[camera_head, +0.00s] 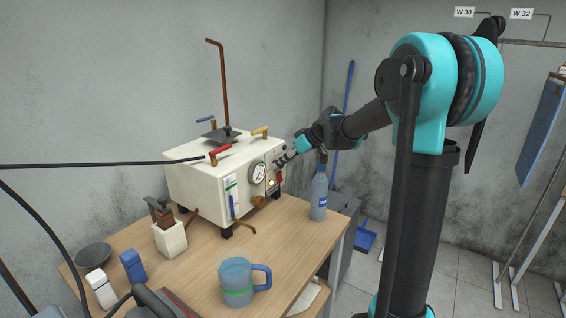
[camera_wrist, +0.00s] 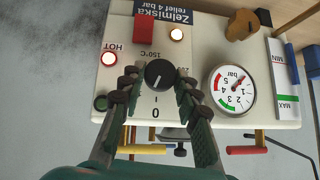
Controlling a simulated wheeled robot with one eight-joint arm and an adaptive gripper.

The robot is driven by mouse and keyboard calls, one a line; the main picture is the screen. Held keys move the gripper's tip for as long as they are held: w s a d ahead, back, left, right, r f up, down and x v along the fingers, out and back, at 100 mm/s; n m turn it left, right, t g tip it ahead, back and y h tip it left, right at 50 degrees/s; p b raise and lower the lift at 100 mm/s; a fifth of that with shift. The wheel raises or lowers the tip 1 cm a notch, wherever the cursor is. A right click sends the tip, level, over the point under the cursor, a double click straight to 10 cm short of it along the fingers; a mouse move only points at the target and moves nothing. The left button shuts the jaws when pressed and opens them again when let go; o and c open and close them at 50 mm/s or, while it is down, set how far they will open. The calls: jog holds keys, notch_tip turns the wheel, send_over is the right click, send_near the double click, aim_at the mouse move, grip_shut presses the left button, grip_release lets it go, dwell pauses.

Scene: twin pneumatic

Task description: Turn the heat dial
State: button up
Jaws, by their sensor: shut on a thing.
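The heat dial (camera_wrist: 159,74) is a round black knob on a white panel of the cream machine (camera_head: 200,187). In the wrist view the panel is upside down, with 0 below the dial and 150°C above left. My gripper (camera_wrist: 159,79) is shut on the dial, with one finger on each side. In the head view my gripper (camera_head: 284,160) reaches the right part of the machine's front; the dial is too small there to make out.
A pressure gauge (camera_wrist: 232,90) sits right of the dial. A lit lamp (camera_wrist: 109,59) is by the HOT label. Red (camera_head: 221,149) and yellow (camera_head: 259,131) handles stick out of the machine. A bottle (camera_head: 319,196) and a blue jug (camera_head: 237,282) stand on the table (camera_head: 285,240).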

jog(key=shift+w+d+m+g+y, duration=0.1)
jog(key=shift+w+m+g+y, duration=0.05)
jog(key=shift+m+g+y, duration=0.35)
jog(key=o, duration=1.1)
jog(key=shift+o, duration=0.2)
jog(key=v, duration=1.2)
jog(key=shift+w, duration=0.1)
